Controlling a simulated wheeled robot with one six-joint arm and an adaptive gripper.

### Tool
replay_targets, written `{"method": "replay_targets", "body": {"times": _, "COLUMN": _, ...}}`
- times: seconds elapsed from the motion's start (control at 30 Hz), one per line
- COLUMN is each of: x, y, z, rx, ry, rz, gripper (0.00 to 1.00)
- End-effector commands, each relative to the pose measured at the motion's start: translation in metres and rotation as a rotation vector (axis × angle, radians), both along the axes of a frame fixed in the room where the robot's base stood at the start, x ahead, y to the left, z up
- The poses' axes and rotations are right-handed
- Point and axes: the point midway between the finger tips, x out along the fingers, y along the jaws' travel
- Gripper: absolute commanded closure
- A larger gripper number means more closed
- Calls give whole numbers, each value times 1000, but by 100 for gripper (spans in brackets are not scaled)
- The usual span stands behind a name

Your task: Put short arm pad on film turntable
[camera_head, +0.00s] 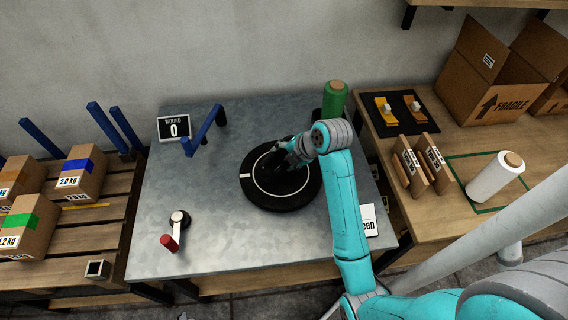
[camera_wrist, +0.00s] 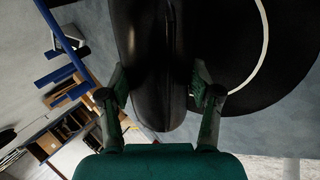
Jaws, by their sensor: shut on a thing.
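The film turntable (camera_head: 278,203) is a black disc with a white ring and a white mark at its left, on the grey metal table. My gripper (camera_head: 275,160) is low over its upper part. In the wrist view my gripper (camera_wrist: 161,88) has a finger on each side of a long, rounded black pad (camera_wrist: 148,70), taken as the short arm pad, and is shut on it. The turntable (camera_wrist: 285,62) shows behind and to the right of the pad there. Black on black hides whether the pad touches the disc. In the head view the pad barely stands out.
A green film roll (camera_head: 334,100) stands behind the turntable. A blue bar frame (camera_head: 205,128), a display reading 0 (camera_head: 174,128) and a red-handled crank (camera_head: 175,232) are on the table's left. Boxes (camera_head: 80,175) on pallets stand further left.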

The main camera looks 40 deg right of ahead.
Motion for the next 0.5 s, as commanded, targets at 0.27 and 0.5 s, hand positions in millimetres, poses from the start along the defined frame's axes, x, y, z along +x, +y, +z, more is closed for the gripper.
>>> {"method": "replay_targets", "body": {"times": 0.27, "x": -1, "y": 0, "z": -32, "rx": 1, "ry": 2, "rz": 0, "gripper": 85}}
{"method": "replay_targets", "body": {"times": 0.5, "x": 0, "y": 0, "z": -36, "rx": -1, "ry": -2, "rz": 0, "gripper": 85}}
